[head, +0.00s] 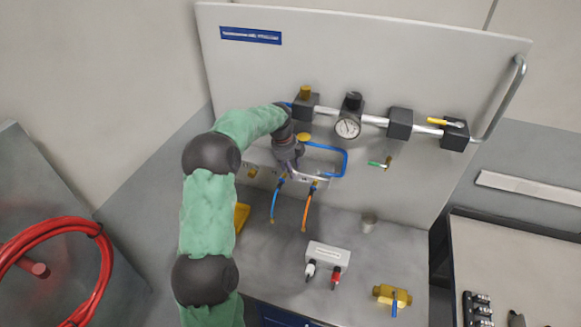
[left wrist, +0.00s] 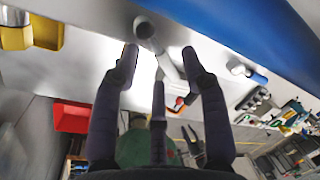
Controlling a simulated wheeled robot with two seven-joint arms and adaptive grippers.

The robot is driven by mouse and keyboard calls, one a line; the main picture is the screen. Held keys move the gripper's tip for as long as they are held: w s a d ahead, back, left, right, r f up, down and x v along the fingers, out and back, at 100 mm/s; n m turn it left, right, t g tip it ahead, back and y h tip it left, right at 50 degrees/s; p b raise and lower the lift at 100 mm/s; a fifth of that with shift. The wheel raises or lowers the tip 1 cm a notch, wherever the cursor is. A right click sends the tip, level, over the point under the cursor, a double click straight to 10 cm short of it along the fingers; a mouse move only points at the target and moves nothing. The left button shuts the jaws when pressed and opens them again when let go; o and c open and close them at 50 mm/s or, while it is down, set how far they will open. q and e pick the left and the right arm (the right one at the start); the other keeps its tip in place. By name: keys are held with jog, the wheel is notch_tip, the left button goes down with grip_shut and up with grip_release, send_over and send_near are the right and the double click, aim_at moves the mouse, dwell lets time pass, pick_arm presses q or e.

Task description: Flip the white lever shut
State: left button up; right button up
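My left gripper (head: 290,168) is up at the back panel (head: 400,70), beside a blue hose loop and above two hanging hoses. In the left wrist view its fingers (left wrist: 160,54) are spread apart. A pale, slim lever-like part (left wrist: 168,68) with a grey round end lies between and beyond the fingertips; I cannot tell whether they touch it. In the head view the arm hides most of this spot. A small white-tipped lever (head: 310,268) stands beside a red one (head: 335,275) on a white block, well below the gripper. My right gripper is not in view.
A gauge (head: 347,128) and a yellow-handled valve (head: 437,121) sit on the panel's pipe. A green-handled tap (head: 378,165) is right of the gripper. A red hose coil (head: 103,255) is at left.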

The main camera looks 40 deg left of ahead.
pick_arm(q)
notch_tip(320, 180, up, 12)
jog(key=s, duration=0.2)
jog(key=shift+a, duration=0.4)
jog(key=shift+f, duration=0.1)
